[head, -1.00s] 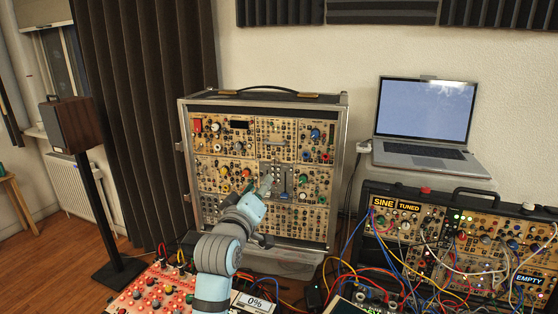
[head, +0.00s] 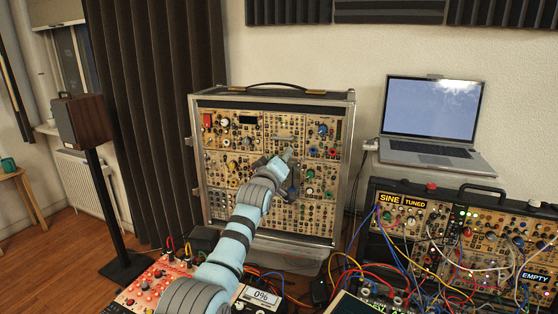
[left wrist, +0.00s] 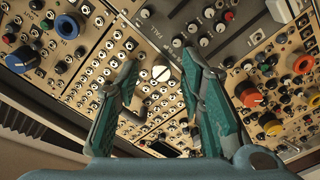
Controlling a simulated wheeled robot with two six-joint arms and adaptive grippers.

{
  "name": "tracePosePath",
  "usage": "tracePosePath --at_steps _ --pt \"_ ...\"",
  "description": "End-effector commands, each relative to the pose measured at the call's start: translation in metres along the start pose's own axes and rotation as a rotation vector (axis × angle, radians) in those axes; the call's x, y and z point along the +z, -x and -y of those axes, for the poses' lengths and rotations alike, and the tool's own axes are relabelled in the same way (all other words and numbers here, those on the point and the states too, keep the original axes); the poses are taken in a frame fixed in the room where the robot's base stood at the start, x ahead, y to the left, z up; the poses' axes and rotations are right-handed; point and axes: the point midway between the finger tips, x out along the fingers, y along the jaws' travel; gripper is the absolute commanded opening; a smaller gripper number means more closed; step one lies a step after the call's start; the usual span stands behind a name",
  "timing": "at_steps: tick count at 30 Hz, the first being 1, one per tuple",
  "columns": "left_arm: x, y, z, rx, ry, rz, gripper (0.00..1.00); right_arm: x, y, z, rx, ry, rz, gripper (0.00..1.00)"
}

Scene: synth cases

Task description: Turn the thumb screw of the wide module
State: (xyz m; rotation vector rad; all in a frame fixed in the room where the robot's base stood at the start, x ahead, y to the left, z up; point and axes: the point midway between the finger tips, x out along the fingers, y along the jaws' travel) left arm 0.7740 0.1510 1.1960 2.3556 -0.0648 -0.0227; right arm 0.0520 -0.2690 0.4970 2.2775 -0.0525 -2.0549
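The modular case (head: 342,170) stands upright against the wall, full of tan modules. A wide grey module (left wrist: 215,48) with several knobs shows in the left wrist view. A pale slotted thumb screw (left wrist: 161,73) shows near its edge; whether it belongs to that module I cannot tell. My left gripper (head: 288,157) is in front of the middle of the case and hides part of it. In the left wrist view my left gripper (left wrist: 158,64) is open, with a finger on each side of the screw and gaps between. Depth to the screw is unclear. My right gripper is not in view.
A laptop (head: 432,110) stands on a shelf at right. Below it a second case (head: 372,205) carries many patch cables. A speaker (head: 80,120) stands at left.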

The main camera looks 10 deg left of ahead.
Motion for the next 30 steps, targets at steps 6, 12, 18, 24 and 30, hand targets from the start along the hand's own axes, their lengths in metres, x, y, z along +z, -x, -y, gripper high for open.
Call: tracePosePath --at_steps 6,12,18,24,30 --pt "0.000 0.000 0.001 -0.001 0.000 0.000 0.19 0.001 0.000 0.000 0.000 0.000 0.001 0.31" --pt "0.000 0.000 0.001 -0.002 0.000 0.001 0.00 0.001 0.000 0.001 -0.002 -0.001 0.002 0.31" --pt "-0.002 0.001 0.003 -0.004 -0.009 -0.001 0.00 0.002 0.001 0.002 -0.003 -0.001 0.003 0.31" --pt "0.001 0.000 0.000 -0.002 -0.063 0.003 0.00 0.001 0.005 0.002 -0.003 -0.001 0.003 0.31" --pt "0.001 0.000 -0.001 -0.001 -0.182 0.004 0.00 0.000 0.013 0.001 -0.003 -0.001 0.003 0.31"
